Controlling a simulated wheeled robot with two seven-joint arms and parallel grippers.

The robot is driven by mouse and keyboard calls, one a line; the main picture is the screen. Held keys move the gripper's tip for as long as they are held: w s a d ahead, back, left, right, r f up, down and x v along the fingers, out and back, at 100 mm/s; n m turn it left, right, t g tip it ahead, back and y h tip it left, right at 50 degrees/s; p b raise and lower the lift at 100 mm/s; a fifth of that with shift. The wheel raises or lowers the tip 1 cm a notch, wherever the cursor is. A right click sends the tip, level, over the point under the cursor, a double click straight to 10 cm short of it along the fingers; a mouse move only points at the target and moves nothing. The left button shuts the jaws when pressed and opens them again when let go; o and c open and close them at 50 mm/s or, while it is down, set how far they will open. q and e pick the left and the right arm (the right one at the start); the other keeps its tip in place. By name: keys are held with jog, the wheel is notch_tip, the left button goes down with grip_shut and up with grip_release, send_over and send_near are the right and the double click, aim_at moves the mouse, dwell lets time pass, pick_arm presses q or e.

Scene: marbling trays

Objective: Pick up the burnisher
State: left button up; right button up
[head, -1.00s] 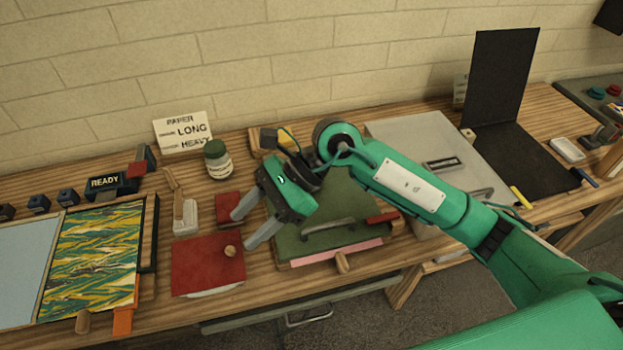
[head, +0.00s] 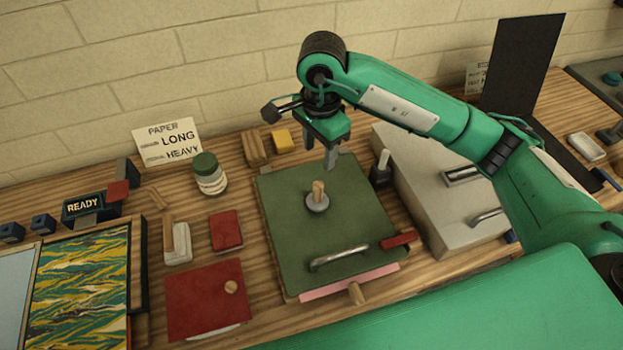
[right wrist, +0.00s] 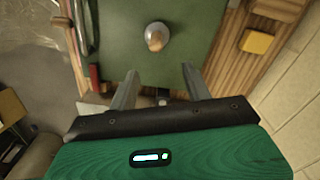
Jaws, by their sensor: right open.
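A small round grey disc with an upright wooden handle, which looks like the burnisher (head: 317,203), stands on a green board (head: 285,240). My right gripper (head: 320,155) is open and empty, beyond the burnisher toward the wall, with its fingers pointing down. In the right wrist view the burnisher (right wrist: 157,38) lies ahead of the spread fingertips (right wrist: 159,76), apart from them and roughly in line with the gap. My left gripper is not in view.
The green board has a metal handle (head: 340,257) and a red grip (head: 398,240) at its front. A black block with a pale handle (head: 381,170) and a grey box (head: 425,185) stand to the right.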

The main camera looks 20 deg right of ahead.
aim_at(318, 184)
jog(key=f, duration=0.2)
jog(key=f+p, duration=0.1)
jog(key=f, duration=0.1)
jog(key=f+p, duration=0.1)
jog(key=f, duration=0.1)
jog(key=shift+s, duration=0.25)
notch_tip(318, 184, down, 2)
jog(key=shift+w, duration=0.15)
jog(key=shift+s+f+p, duration=0.2)
jog(key=shift+f+p, duration=0.45)
jog(key=shift+p, duration=0.2)
jog(key=f+p, duration=0.1)
jog(key=f, duration=0.2)
jog(key=shift+s+a+f+p, duration=0.1)
jog(key=shift+s+a+p, duration=0.1)
jog(key=shift+p, duration=0.2)
jog(key=shift+f, duration=0.5)
grip_shut()
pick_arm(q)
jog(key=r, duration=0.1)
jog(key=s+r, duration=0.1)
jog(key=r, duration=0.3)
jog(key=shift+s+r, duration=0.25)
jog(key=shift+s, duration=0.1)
pick_arm(e)
jog(key=shift+w+r, duration=0.1)
